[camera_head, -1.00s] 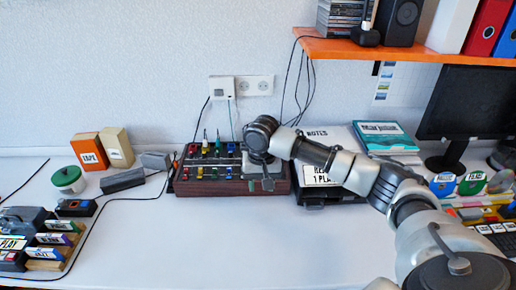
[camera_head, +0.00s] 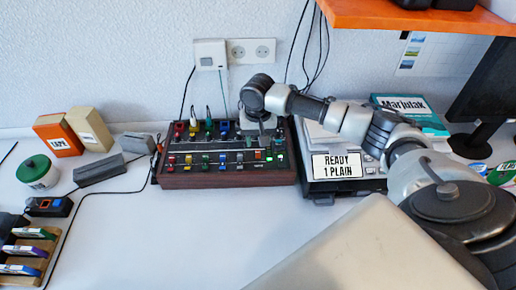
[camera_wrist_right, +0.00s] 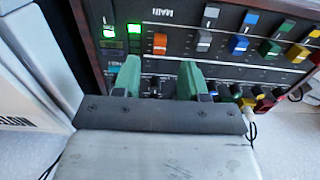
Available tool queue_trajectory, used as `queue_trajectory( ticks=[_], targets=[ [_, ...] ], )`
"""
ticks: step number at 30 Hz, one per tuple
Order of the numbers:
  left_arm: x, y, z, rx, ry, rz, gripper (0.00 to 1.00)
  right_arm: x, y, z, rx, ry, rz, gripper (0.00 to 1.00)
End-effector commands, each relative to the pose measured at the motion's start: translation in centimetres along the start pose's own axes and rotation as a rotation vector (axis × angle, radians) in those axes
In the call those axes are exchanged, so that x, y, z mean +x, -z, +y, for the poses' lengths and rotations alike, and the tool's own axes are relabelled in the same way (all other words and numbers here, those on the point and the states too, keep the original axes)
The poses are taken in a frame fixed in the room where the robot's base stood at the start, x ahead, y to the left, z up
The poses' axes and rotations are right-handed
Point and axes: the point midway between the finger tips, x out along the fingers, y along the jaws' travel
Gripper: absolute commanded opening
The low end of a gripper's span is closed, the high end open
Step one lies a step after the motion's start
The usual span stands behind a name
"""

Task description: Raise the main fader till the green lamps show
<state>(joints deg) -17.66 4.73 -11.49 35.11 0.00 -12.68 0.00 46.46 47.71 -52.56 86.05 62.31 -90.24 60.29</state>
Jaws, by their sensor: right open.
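A mixer (camera_head: 225,180) with brown sides stands on the desk by the wall. Its orange fader cap (camera_wrist_right: 160,43), beside the MAIN label, sits slightly further back than the neighbouring grey cap (camera_wrist_right: 204,40). It also shows in the head view (camera_head: 258,155). A dark knob shows between the fingers. My left gripper is not in view.
An orange shelf (camera_head: 420,16) overhangs at upper right. The desk in front is mostly clear.

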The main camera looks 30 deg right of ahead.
Motion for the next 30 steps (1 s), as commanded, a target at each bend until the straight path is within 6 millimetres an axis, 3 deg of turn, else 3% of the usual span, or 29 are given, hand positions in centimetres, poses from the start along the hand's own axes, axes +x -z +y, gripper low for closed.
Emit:
queue_trajectory(
  ticks=[3, 9, 21, 30],
  targets=[
    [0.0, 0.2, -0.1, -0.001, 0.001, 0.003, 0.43, 2.3, 0.0, 0.0, 0.002, -0.002, -0.002, 0.43],
    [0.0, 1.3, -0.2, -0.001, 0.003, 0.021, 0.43, 4.8, 0.0, 0.0, 0.000, -0.001, 0.000, 0.43],
    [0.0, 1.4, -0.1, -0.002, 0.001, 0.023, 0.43, 5.6, 0.0, 0.0, 0.000, -0.001, 0.001, 0.43],
    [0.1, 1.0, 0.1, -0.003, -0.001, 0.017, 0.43, 5.5, 0.0, 0.0, 0.000, -0.001, 0.001, 0.00]
  ],
)
